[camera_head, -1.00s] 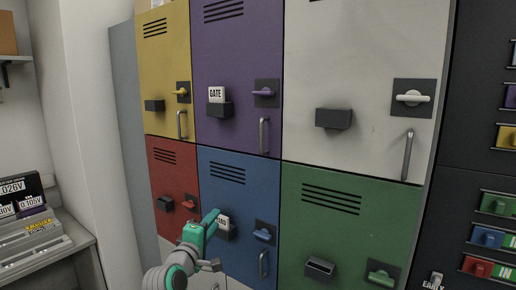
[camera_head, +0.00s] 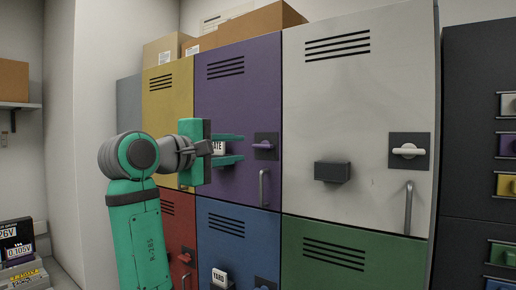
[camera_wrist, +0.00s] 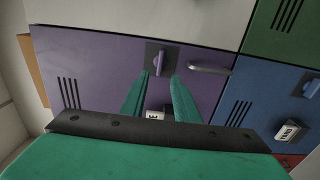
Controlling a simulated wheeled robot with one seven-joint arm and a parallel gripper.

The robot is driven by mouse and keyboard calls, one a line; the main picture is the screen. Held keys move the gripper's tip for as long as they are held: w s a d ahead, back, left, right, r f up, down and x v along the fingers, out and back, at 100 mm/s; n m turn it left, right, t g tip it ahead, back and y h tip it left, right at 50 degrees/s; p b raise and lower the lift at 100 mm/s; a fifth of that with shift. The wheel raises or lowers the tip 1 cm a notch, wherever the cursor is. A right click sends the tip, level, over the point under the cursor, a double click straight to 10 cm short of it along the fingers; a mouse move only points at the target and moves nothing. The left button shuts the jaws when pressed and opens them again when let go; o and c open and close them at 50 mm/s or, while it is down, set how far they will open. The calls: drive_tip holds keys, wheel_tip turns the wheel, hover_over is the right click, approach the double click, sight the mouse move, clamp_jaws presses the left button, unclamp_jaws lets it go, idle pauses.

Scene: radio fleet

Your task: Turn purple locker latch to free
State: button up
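The purple locker (camera_head: 236,100) is in the upper row between the yellow and white lockers. Its purple latch (camera_head: 263,146) sits on a dark plate, its lever lying horizontal in the head view. The latch also shows in the wrist view (camera_wrist: 159,62), just beyond my fingertips. My gripper (camera_head: 243,148) is raised in front of the purple locker, its green fingers apart and pointing at the latch, with nothing between them. In the wrist view the fingers (camera_wrist: 154,84) stand open just short of the latch. My gripper partly hides the white GATE card (camera_head: 218,148).
The white locker (camera_head: 345,80) has a dark box (camera_head: 332,172) sticking out. The blue locker (camera_head: 235,240) is below, with a YARD card (camera_head: 219,277). Cardboard boxes (camera_head: 250,25) sit on top.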

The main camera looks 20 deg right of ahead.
sight(260, 147)
drive_tip(key=x, duration=1)
drive_tip(key=shift+w+d, duration=0.2)
clamp_jaws()
